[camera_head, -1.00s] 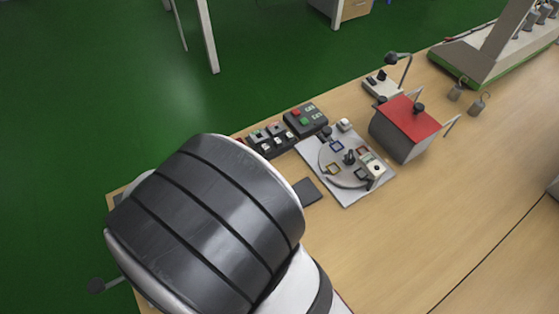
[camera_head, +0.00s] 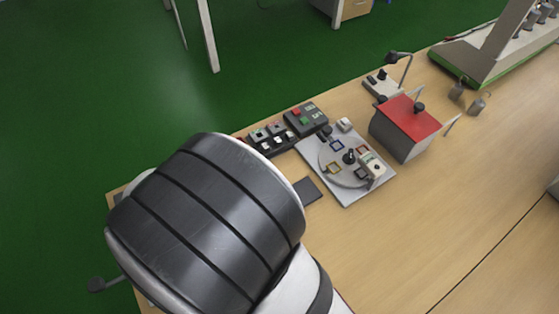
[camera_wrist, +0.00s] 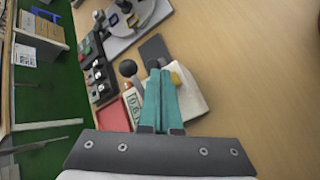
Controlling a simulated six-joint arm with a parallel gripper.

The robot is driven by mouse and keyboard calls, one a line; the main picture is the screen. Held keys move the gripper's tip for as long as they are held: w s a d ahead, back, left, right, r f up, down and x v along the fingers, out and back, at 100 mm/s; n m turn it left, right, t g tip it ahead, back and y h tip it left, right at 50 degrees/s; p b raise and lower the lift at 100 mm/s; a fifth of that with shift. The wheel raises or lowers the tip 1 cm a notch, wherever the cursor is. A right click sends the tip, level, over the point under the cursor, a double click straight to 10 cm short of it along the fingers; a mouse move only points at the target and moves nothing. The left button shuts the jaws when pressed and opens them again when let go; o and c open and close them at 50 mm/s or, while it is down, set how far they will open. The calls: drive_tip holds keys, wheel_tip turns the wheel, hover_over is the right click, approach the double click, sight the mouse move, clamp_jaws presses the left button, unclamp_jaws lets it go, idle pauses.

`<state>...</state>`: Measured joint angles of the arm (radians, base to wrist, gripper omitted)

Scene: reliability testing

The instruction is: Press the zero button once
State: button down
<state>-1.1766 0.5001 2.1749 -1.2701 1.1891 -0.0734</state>
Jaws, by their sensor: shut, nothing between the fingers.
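My gripper (camera_wrist: 160,74) shows in the wrist view with its two teal fingers together and nothing between them. The fingers are over a white device (camera_wrist: 190,100) with a small digital display (camera_wrist: 134,103) on its left side. A yellow button (camera_wrist: 176,78) shows just right of the fingertips; I cannot tell whether the fingers touch it. No label marks it as the zero button, and part of the device is hidden behind the fingers. In the head view, my arm hides the gripper and this device.
A black ball-shaped knob (camera_wrist: 128,68) and a red panel (camera_wrist: 111,116) lie left of the fingers. A dark flat pad (camera_head: 307,191), a black switch box (camera_head: 306,119), a grey plate with a round disc (camera_head: 350,199) and a red-topped box (camera_head: 411,118) stand nearby.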

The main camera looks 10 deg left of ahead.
idle(0.4)
drive_tip(key=shift+f, duration=0.4)
drive_tip(key=shift+f, duration=0.4)
idle(0.5)
drive_tip(key=shift+r, duration=0.85)
wheel_tip(320, 180, up, 5)
idle(0.4)
idle(0.5)
